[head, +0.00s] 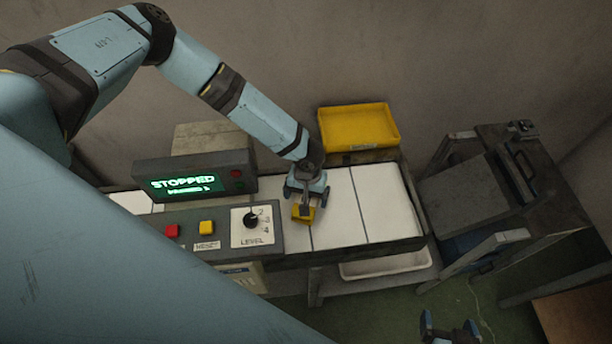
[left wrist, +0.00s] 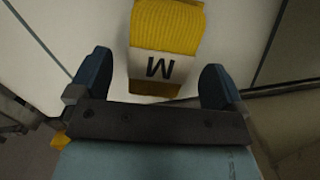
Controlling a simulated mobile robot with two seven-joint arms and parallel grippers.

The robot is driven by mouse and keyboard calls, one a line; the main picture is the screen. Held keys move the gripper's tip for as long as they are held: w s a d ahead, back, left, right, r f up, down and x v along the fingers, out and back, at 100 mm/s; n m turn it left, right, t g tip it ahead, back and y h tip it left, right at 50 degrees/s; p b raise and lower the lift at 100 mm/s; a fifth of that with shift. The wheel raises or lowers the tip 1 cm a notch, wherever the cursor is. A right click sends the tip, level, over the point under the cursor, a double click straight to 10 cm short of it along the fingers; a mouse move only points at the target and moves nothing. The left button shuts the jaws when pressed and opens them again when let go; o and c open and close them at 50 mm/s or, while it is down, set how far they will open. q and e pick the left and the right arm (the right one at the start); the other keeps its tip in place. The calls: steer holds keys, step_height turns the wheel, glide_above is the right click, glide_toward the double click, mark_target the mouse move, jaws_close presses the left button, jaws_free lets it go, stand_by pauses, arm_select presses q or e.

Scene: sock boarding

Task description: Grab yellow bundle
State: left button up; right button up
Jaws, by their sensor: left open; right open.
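The yellow bundle (head: 303,214) is a folded ribbed sock with a white band lettered M. It lies on the white belt panels (head: 345,222), just under my left gripper (head: 306,198). In the left wrist view, the bundle (left wrist: 166,35) shows between and beyond the two fingers of my open left gripper (left wrist: 156,75). Its banded end reaches in toward the palm, with a gap to the finger on each side. Whether the fingers are down at its height is hard to tell. My right gripper (head: 450,328) is open and empty at the bottom edge, low over the floor.
A yellow tray (head: 360,127) stands behind the belt. A control panel (head: 222,231) and a display reading STOPPED (head: 190,182) flank the belt on the left. A white bin (head: 390,265) sits below the belt. A dark metal frame stand (head: 490,200) is at right.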

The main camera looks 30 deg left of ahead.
arm_select(q)
steer(key=f, duration=0.4)
steer(key=shift+s+f+p, duration=0.15)
steer(key=shift+s+p, duration=0.05)
steer(key=shift+p, duration=0.1)
steer(key=c, duration=1.1)
steer(key=shift+o, duration=0.2)
